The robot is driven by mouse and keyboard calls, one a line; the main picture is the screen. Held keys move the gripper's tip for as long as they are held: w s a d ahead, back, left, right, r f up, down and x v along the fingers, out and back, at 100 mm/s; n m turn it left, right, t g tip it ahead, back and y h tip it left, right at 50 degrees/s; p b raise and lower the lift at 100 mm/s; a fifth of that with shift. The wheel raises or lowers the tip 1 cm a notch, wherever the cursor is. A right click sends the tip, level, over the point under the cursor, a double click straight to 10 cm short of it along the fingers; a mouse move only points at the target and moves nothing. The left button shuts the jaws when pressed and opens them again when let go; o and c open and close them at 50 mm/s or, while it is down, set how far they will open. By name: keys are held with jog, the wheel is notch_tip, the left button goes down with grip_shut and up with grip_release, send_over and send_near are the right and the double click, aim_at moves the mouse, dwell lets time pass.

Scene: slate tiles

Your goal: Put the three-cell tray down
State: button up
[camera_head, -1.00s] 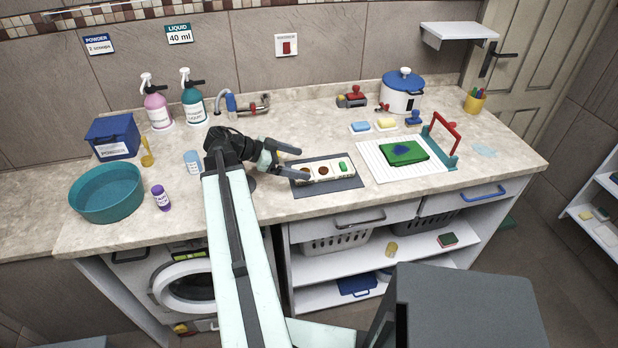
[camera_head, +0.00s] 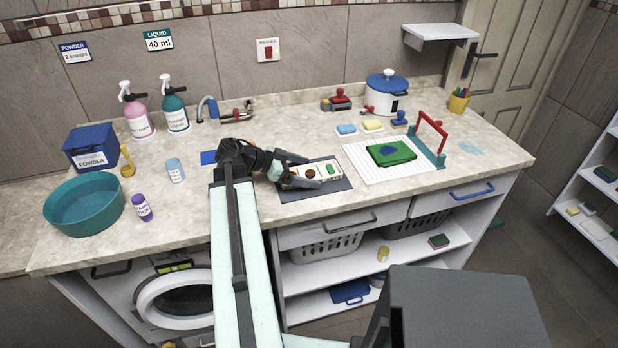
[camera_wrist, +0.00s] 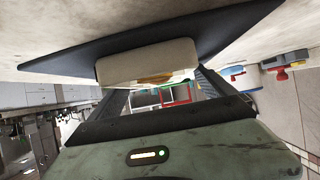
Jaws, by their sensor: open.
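The white three-cell tray (camera_head: 325,170) rests on the dark grey mat (camera_head: 328,188). A green piece (camera_head: 331,168) lies in its right cell and a brown round piece (camera_head: 311,173) in the middle one; the left cell is partly hidden by my gripper. My gripper (camera_head: 312,170) is open, with one finger along the tray's far side and the other along its near side. I cannot tell whether the fingers touch it. In the wrist view, the tray's pale end (camera_wrist: 147,62) shows in front of the fingers, against the dark mat (camera_wrist: 60,65).
Right of the mat lie a striped white sheet (camera_head: 365,168) with a folded green cloth (camera_head: 391,153) and a red-handled teal frame (camera_head: 430,140).

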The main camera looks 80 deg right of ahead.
jog(key=c, duration=1.7)
jog(key=shift+o, duration=0.2)
notch_tip(320, 180, up, 10)
jog(key=p, duration=1)
